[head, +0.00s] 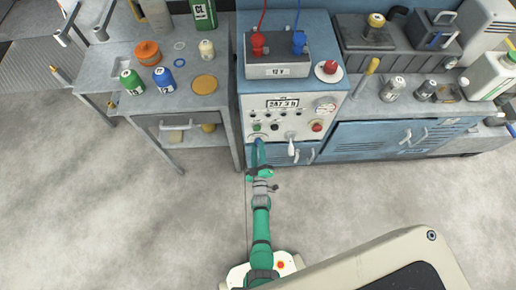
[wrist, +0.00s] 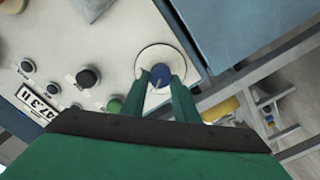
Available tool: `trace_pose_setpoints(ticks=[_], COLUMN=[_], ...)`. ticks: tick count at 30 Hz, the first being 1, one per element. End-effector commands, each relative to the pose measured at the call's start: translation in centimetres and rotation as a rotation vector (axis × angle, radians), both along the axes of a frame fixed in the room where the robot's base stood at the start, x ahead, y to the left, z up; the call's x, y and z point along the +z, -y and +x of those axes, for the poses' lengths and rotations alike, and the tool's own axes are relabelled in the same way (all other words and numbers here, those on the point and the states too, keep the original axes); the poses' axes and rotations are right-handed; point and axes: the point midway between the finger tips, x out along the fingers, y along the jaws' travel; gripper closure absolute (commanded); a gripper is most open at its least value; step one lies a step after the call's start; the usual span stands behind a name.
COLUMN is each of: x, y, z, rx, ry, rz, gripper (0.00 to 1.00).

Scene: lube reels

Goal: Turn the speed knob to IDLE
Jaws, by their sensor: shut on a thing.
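The speed knob (wrist: 161,75) is a small blue knob on a round white dial plate (wrist: 160,56) in the wrist view. My gripper (wrist: 161,85) has its two green fingers on either side of the knob and is shut on it. A pale pointer line shows on the knob, but the dial's labels are too small to read, so I cannot tell its setting. In the head view my green arm reaches the lower left corner of the grey control panel (head: 278,106), where my gripper (head: 259,146) mostly hides the knob.
A green button (wrist: 114,104), black knobs (wrist: 88,77) and an hour display (wrist: 37,104) sit close beside the dial. A white-handled lever (head: 291,148) and a red button (head: 317,127) are further right. A battery (head: 278,67) stands on top. The floor in front is clear.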

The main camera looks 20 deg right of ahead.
Motion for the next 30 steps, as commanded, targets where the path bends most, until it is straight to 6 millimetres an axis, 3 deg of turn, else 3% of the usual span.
trace_pose_setpoints(ticks=[11, 12, 14, 23, 30], x=[-0.1, -0.1, -0.1, 0.0, -0.2], y=[0.1, 0.1, 0.1, 0.0, -0.7], z=[-0.1, -0.1, -0.1, -0.1, -2.5], rx=[-0.003, -0.003, -0.002, -0.001, -0.001], ry=[-0.003, -0.003, -0.002, -0.002, -0.004], rz=[-0.004, -0.004, -0.005, -0.004, -0.002], gripper=[0.95, 0.66, 0.54, 0.54, 0.54])
